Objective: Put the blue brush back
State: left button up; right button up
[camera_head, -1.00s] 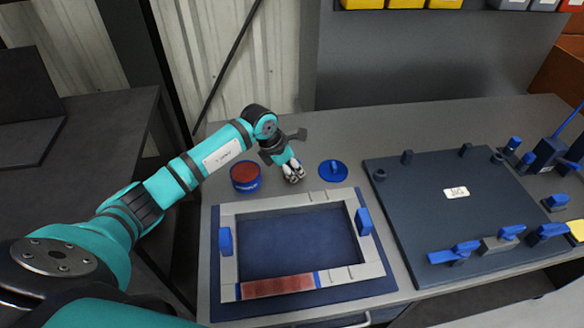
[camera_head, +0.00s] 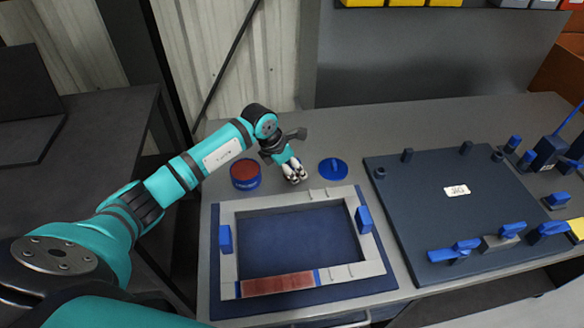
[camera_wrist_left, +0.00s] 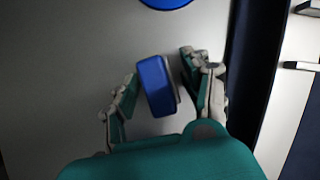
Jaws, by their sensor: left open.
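My left gripper (camera_head: 294,173) is low over the bench, between a round tin with a red-brown top (camera_head: 245,176) and a blue round lid with a handle (camera_head: 333,171). In the left wrist view my left gripper (camera_wrist_left: 160,67) is open, with one finger on each side of a blue block-shaped thing (camera_wrist_left: 155,86). It looks like the blue brush, lying on the grey surface with a gap to each finger. In the head view the gripper hides it. My right gripper is not in view.
A light frame (camera_head: 229,269) with blue handles lies on a dark blue mat (camera_head: 220,303) in front of the gripper. A dark board (camera_head: 430,200) with pegs and clamps is to the right. The bench behind the lid is clear.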

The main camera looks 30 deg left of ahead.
pick_arm(q)
jog(key=shift+a+r, duration=0.15)
jog(key=shift+r, duration=0.35)
jog(key=b+v, duration=0.2)
jog(key=v, duration=0.9)
jog(key=shift+r, duration=0.25)
